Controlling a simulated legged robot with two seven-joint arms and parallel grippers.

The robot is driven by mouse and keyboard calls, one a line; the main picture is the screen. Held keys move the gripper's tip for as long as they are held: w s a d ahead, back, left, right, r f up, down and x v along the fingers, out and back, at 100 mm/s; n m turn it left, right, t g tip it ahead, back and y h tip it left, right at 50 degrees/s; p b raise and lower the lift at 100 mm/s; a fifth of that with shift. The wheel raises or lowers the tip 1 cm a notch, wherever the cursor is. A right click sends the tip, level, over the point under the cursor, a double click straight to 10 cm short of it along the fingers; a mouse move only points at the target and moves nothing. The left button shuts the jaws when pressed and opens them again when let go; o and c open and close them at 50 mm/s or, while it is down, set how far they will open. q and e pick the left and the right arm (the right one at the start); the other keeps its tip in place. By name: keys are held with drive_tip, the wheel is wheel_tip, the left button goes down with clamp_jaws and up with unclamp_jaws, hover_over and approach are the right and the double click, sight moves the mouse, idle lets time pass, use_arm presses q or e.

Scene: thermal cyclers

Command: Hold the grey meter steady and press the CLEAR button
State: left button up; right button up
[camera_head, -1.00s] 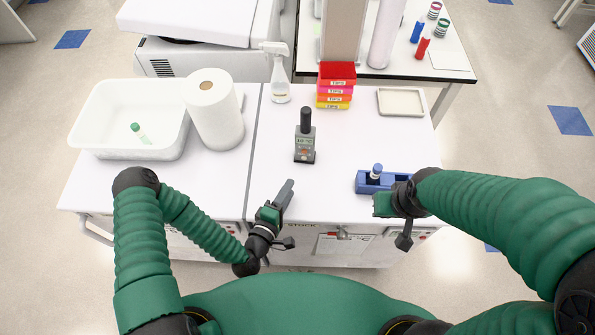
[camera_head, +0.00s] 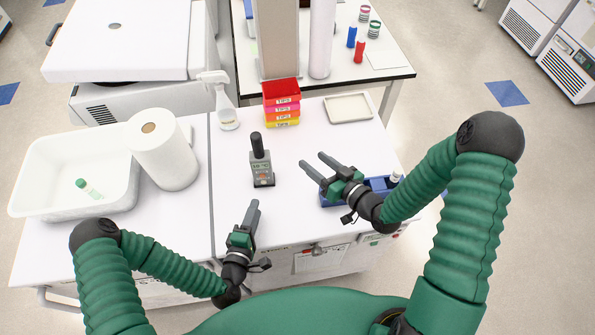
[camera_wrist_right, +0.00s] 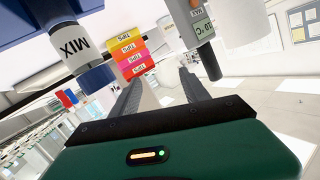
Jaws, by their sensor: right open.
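The grey meter (camera_head: 262,172) stands upright on the white bench, with a black upper part and a small display.
Stacked tip boxes (camera_head: 282,108), a spray bottle (camera_head: 226,110), a paper roll (camera_head: 162,150) and a white tub (camera_head: 30,170) stand around.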

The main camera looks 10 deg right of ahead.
sight(260, 160)
use_arm(q)
drive_tip(key=shift+s+a+r, duration=0.1)
drive_tip(key=shift+s+a, duration=0.1)
use_arm(e)
drive_tip(key=s+a+r+n+y, duration=0.3)
drive_tip(key=s+a+n+y, duration=0.1)
drive_tip(key=a+n, duration=0.15)
use_arm(q)
drive_tip(key=shift+w+a, duration=0.1)
use_arm(e)
drive_tip(key=x, duration=1.7)
drive_tip(key=shift+a+f, duration=0.25)
drive_tip(key=shift+a, duration=0.2)
clamp_jaws()
use_arm(q)
clamp_jaws()
idle(1.0)
